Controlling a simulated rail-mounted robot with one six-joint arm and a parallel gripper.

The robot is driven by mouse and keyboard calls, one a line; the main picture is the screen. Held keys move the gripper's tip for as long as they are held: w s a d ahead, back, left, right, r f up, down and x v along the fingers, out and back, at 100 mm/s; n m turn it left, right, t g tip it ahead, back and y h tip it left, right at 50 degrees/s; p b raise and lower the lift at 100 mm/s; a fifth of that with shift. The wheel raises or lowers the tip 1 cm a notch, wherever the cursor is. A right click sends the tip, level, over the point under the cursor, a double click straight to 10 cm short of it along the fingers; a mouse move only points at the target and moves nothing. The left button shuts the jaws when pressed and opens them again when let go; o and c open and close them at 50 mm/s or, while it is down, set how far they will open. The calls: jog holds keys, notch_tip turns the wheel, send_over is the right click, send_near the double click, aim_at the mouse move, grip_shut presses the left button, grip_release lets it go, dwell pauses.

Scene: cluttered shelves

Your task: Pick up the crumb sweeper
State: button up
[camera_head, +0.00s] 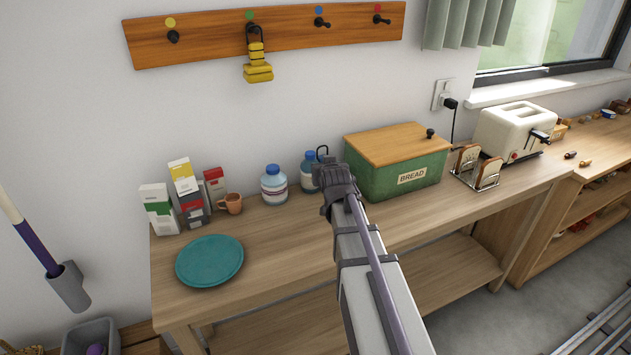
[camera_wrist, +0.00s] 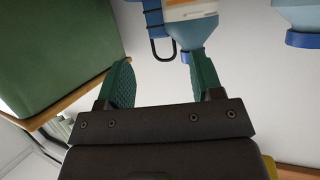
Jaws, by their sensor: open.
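A small blue item with a black wire loop on top stands between the bread box and a bottle; it is probably the crumb sweeper (camera_wrist: 154,22). In the head view only its loop and a bit of blue show above my gripper (camera_head: 335,175). In the wrist view, which is upside down, my gripper (camera_wrist: 158,62) is open with green fingers, and the loop shows between and beyond the fingertips. Nothing is held. A yellow item of similar shape (camera_head: 258,70) hangs by a black loop from the green-marked peg; I cannot tell if it is a sweeper too.
The green bread box (camera_head: 405,182) stands close right of my gripper. Bottles (camera_head: 274,186) stand to its left, one (camera_wrist: 187,15) near a finger. A mug (camera_head: 232,203), cartons (camera_head: 186,192) and a teal plate (camera_head: 209,260) are further left. The toaster (camera_head: 505,135) is at right.

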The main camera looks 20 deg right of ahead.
jog(key=b+x, duration=0.1)
jog(key=x, duration=0.2)
jog(key=b+x, duration=0.2)
jog(key=x, duration=0.2)
jog(key=b+x, duration=0.1)
jog(key=x, duration=0.2)
jog(key=shift+w+d+f, duration=0.1)
jog(key=shift+w+f, duration=0.15)
jog(key=shift+f, duration=0.25)
jog(key=shift+s+r, duration=0.1)
grip_shut()
